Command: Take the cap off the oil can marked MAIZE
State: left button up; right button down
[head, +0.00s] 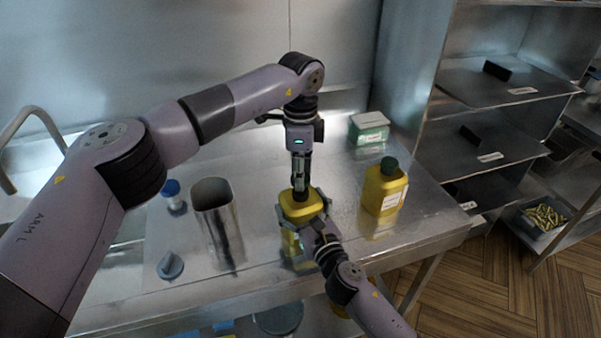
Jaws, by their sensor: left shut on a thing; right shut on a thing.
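A yellow oil can (301,210) stands on the steel table near its front edge. My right gripper (304,217) is shut around its body from the front. My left gripper (299,186) points straight down at the can's top and is shut on its cap, which the fingers hide. I cannot tell whether the cap is still seated on the can. A second yellow can (384,188) with a dark green cap (389,166) and a white label stands to the right, untouched. I cannot read MAIZE on either can.
A steel cylinder (217,215), a blue-capped jar (173,194) and a grey-blue cone-shaped item (170,266) stand to the left. A green and white box (369,128) sits at the back right. Shelving (490,80) rises on the right. The table between the two cans is clear.

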pick_arm(q)
jog(key=shift+r, duration=0.15)
jog(key=shift+r, duration=1.9)
pick_arm(e)
grip_release()
